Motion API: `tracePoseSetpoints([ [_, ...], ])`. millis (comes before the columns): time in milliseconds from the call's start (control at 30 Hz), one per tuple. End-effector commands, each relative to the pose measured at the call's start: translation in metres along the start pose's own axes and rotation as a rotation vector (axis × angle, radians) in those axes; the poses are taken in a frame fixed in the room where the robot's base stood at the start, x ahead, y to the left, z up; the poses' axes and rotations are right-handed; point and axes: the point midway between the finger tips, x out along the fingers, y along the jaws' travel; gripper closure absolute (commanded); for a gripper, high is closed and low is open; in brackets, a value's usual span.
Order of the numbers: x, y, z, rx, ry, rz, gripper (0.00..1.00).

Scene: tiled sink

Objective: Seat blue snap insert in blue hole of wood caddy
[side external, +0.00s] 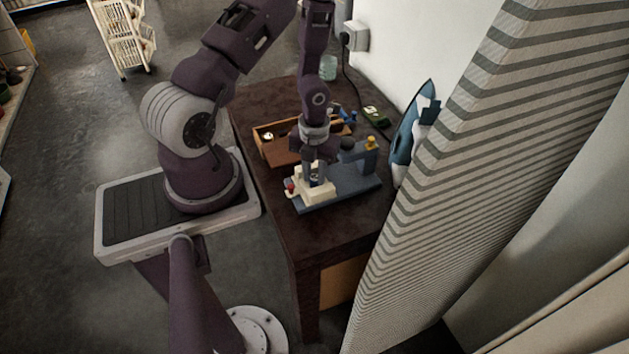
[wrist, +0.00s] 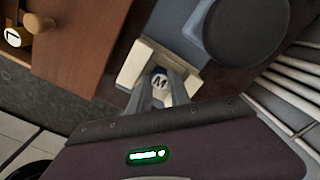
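My gripper (side external: 316,176) points down over the cream block (side external: 318,192) at the near end of a blue-grey fixture. In the wrist view its two grey fingers (wrist: 160,88) straddle a small dark piece with a white "M" face (wrist: 160,80), which sits in the cream block's recess. I cannot tell whether the fingers press on it, or whether it is the blue snap insert. The wood caddy (side external: 262,141) lies behind the fixture, partly hidden by my arm; its blue hole cannot be made out. Its brown wood fills the wrist view's upper left (wrist: 80,45).
The fixture's blue-grey base (side external: 351,187) carries a yellow-topped post (side external: 370,146) and a dark round part (wrist: 245,30). A blue iron (side external: 405,140) stands at the right by a striped curtain (side external: 480,110). Small blue items (side external: 341,111) lie behind the caddy. The table's front is clear.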

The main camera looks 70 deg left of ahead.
Motion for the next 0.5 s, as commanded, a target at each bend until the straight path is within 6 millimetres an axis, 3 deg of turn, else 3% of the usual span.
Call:
tracePoseSetpoints([
  [67,0.0,0.0,0.0,0.0,0.0,0.0,1.0],
  [367,-0.001,0.0,0.0,0.0,0.0,0.0,1.0],
  [500,-0.015,-0.001,0.001,-0.001,-0.003,-0.002,1.0],
])
